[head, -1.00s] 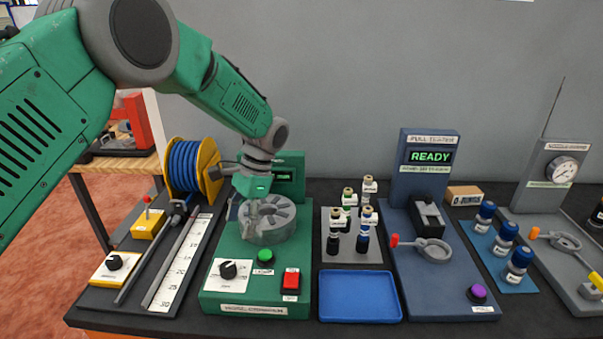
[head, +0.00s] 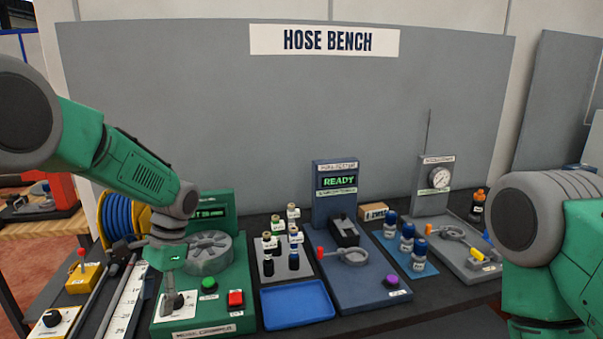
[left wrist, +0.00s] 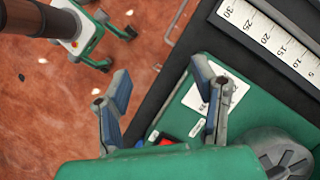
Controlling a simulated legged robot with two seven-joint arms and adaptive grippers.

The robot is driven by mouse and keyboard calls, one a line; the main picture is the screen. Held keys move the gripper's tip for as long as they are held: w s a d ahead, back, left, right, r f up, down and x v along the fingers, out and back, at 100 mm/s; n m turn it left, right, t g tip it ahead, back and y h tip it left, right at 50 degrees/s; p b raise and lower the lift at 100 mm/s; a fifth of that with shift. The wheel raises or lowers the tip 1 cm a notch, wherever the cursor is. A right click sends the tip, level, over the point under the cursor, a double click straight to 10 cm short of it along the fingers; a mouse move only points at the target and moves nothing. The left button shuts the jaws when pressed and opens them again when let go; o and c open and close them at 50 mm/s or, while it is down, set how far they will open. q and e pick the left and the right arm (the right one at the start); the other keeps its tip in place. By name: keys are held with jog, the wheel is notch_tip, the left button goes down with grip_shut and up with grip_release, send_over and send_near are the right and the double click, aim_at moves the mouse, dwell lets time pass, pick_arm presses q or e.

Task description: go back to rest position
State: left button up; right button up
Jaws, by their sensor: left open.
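My left gripper (head: 170,295) hangs over the front left part of the green hose crimper (head: 207,326), in front of the crimper's grey round die head (head: 208,253). In the head view its fingers look small and partly blend with the white dial plate. In the left wrist view the two fingers (left wrist: 161,72) are spread wide with nothing between them. Part of the crimper (left wrist: 185,108) and its red button show there past the fingers. At the right of the head view, part of my right arm shows; its gripper is out of frame.
A yellow hose reel (head: 122,222) with blue hose stands left of the crimper. A blue tray (head: 297,304), labelled fittings, a pull tester (head: 335,185) reading READY and a gauge station (head: 437,205) stand to the right. A white ruler (left wrist: 268,35) lies along the bench's left side.

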pick_arm(q)
jog(key=s+d+f+n+t+h+b, duration=0.1)
jog(key=s+f+b, duration=0.2)
jog(key=s+f, duration=0.5)
jog(key=s+d+f+n+h+b, duration=0.15)
jog(key=s+f, duration=0.25)
jog(key=f, duration=0.7)
jog(key=s+d+f+t+b, duration=0.1)
jog(key=s+f+b, duration=0.3)
jog(key=f, duration=0.6)
jog(key=s+a+f+n+t+b, duration=0.1)
jog(key=s+f+n+b, duration=0.1)
jog(key=s, duration=0.7)
jog(key=s+a+f+n+t+b, duration=0.1)
jog(key=s+f+n+b, duration=0.1)
jog(key=s, duration=0.7)
jog(key=shift+a+f+b, duration=0.4)
jog(key=shift+f, duration=0.3)
